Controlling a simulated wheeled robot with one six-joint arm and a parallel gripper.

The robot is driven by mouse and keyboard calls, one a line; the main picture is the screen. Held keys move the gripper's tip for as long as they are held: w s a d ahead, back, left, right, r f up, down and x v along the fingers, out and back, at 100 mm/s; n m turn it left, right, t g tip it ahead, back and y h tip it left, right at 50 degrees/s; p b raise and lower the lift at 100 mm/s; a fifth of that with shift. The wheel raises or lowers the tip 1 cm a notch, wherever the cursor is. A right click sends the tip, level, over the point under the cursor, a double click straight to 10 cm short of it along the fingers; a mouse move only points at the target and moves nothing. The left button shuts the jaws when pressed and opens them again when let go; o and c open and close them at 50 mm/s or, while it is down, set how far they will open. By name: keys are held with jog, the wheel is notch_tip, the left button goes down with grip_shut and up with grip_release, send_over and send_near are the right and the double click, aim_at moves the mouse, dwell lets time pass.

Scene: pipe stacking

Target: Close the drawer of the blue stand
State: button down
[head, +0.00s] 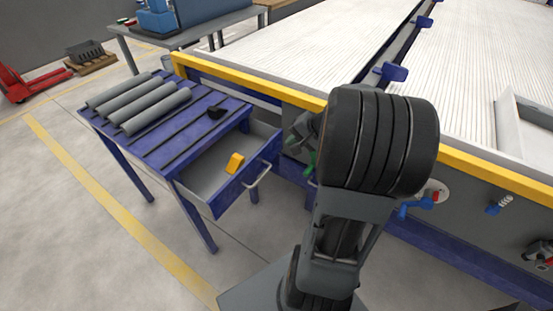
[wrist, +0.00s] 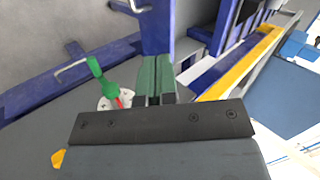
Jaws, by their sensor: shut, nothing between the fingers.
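The blue stand (head: 150,148) is at the left in the head view. Its drawer (head: 215,203) is pulled out toward the lower right, with a grey inside and a light metal handle (head: 258,176) on its blue front. A small yellow object (head: 235,162) lies in the drawer. My gripper shows in the wrist view (wrist: 155,80), its dark green fingers shut and empty. In the head view it is mostly hidden behind my arm, to the right of the drawer front and apart from its handle. Which of the metal handles in the wrist view is the drawer's, I cannot tell.
A large yellow-edged machine table (head: 300,98) stands behind and to the right. A green lever (wrist: 102,78) is beside my fingers. Floor in front of the stand is clear.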

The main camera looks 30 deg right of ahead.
jog(key=d+f+m+t+b, duration=0.1)
jog(key=d+f+m+b, duration=0.1)
jog(key=d+f, duration=0.25)
jog(key=b, duration=0.2)
send_near(270, 146)
jog(key=x, duration=0.5)
jog(key=shift+s+f, duration=0.2)
jog(key=shift+f, duration=0.25)
jog(key=shift+w+a+h, duration=0.3)
jog(key=shift+w, duration=0.4)
